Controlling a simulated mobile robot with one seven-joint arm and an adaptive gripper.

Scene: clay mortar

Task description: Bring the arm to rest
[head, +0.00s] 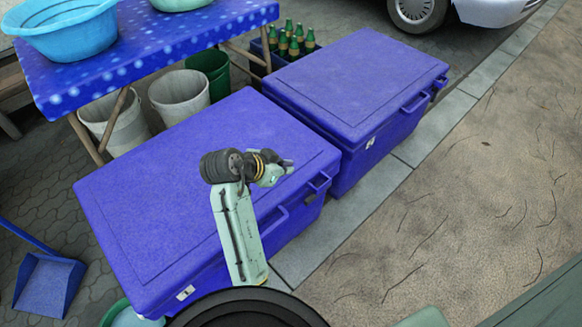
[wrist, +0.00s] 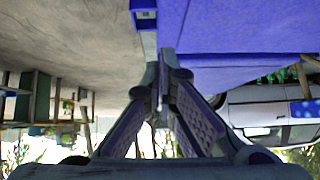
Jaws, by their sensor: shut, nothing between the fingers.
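My arm is folded up in front of the nearer blue cooler box (head: 180,190) in the head view. My gripper (head: 288,167) points to the right, close to the box's near right end in the picture. In the wrist view, the two fingers of my gripper (wrist: 163,85) come together at their tips, with nothing between them. A blue box surface (wrist: 240,25) fills the upper right of the wrist view. I cannot tell how far the gripper is from the box.
A second blue cooler box (head: 355,75) stands behind the first. A blue table (head: 150,45) holds basins (head: 65,28), with buckets (head: 180,97) beneath. Green bottles (head: 290,42) stand in a crate. A blue dustpan (head: 50,285) lies left. Sandy ground (head: 470,190) on the right is open.

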